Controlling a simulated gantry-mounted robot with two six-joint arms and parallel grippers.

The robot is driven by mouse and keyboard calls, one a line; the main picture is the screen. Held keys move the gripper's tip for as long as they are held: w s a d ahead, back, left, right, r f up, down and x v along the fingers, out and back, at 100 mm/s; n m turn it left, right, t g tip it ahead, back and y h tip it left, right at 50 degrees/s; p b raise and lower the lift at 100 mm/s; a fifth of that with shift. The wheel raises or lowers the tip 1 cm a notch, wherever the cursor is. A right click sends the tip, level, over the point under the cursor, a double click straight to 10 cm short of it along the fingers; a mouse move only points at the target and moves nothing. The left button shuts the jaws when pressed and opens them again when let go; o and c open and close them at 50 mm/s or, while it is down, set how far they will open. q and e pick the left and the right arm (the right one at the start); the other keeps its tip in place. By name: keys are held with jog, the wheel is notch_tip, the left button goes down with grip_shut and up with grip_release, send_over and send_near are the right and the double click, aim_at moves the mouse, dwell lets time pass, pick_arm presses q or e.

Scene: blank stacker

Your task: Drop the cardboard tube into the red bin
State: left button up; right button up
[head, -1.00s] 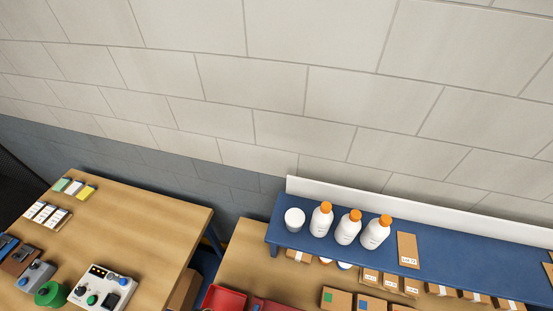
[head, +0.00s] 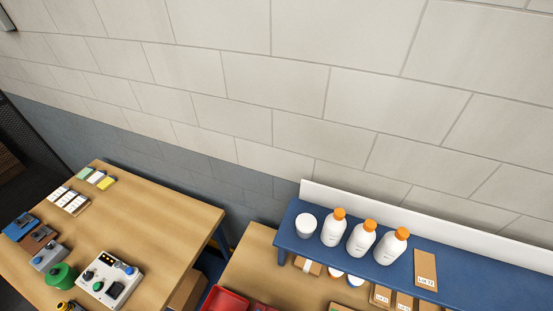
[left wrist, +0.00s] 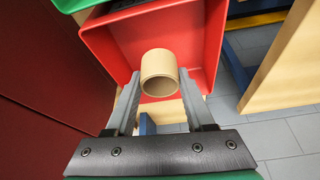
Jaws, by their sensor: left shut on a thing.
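The cardboard tube (left wrist: 160,66) is a short tan hollow cylinder in the middle of the left wrist view, its open end facing the camera. My left gripper (left wrist: 159,77) is shut on it, one grey finger on each side. The red bin (left wrist: 110,42) is behind the tube in that view, its open inside and walls showing around it. I cannot tell how far the tube is from the bin or whether it is inside the rim. My right gripper is in neither current view, and the head view shows neither gripper.
A green container edge (left wrist: 72,4) adjoins the red bin. Wooden table edges (left wrist: 285,65) stand at right over grey floor. In the head view, a blue shelf (head: 330,262) holds white bottles, and a red tray (head: 225,301) is below. A left table (head: 150,220) holds control boxes.

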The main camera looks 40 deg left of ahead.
pick_arm(q)
jog(key=shift+f, duration=0.55)
jog(key=shift+r, duration=0.1)
pick_arm(e)
jog(key=shift+f, duration=0.5)
pick_arm(q)
jog(key=o, duration=1.4)
jog(key=p+v, duration=0.4)
jog(key=v, duration=0.3)
jog(key=shift+s+d+r, duration=0.1)
jog(key=shift+s+r, duration=0.05)
pick_arm(e)
notch_tip(320, 180, up, 4)
jog(key=shift+r, duration=0.25)
